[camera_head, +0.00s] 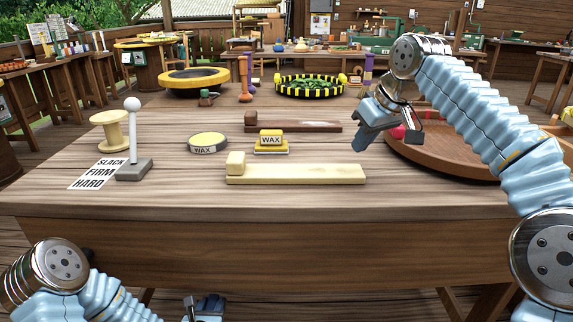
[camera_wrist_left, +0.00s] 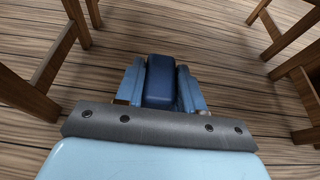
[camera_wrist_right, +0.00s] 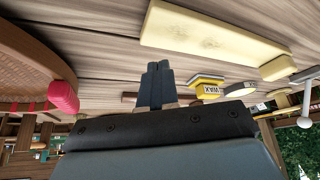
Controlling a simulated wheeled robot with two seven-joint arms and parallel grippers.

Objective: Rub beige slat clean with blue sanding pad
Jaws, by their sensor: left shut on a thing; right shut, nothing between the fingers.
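The beige slat (camera_head: 300,174) lies flat near the front of the table, with a raised block at its left end. It also shows in the right wrist view (camera_wrist_right: 210,36), with faint darker smudges on its face. My left gripper (camera_head: 205,306) is low, in front of the table and below its top. In the left wrist view it is shut on the blue sanding pad (camera_wrist_left: 160,82). My right gripper (camera_head: 362,143) is shut and empty above the table, right of the slat and apart from it; its closed fingers show in the right wrist view (camera_wrist_right: 157,84).
Behind the slat are a yellow wax block (camera_head: 270,141), a round wax tin (camera_head: 208,142) and a dark brown slat (camera_head: 295,126). A grey stand with a white knob (camera_head: 133,168) and a spool (camera_head: 110,131) stand left. A round brown tray (camera_head: 440,160) lies right.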

